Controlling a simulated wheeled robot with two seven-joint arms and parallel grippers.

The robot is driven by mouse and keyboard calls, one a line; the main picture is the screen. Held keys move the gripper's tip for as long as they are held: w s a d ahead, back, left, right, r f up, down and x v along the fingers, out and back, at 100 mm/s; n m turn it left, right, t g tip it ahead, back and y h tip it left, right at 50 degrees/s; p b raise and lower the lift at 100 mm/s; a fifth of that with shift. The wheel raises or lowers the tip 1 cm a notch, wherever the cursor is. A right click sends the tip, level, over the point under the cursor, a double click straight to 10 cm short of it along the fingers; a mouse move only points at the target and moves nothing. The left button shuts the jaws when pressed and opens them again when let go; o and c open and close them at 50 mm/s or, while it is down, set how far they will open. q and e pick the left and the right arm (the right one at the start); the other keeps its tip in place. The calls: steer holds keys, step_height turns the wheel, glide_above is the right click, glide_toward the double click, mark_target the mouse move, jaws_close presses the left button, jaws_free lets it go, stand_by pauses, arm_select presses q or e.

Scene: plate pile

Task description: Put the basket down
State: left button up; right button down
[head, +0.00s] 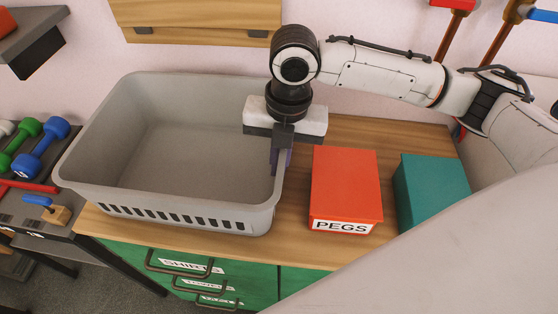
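A large grey basket (97,185) is at the left part of the wooden cabinet top (300,243). It is empty and looks level, and its left end reaches past the cabinet's left edge. I cannot tell whether its base rests fully on the wood. My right gripper (281,158) points down at the basket's right rim, with its fingers closed about the rim wall. The basket wall and the wrist hide part of the fingers. My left gripper is not in view.
A red box labelled PEGS (346,185) stands just right of the basket, and a teal box (432,188) stands further right. Dumbbells (40,150) lie on a rack at left. Green drawers (200,275) are below. A wooden wall cabinet (200,18) hangs above.

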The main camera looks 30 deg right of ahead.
steer(key=shift+f, duration=0.1)
steer(key=c, duration=2)
jaws_free()
step_height(320, 180, up, 12)
steer(key=shift+s+d, duration=0.3)
steer(key=shift+d, duration=0.1)
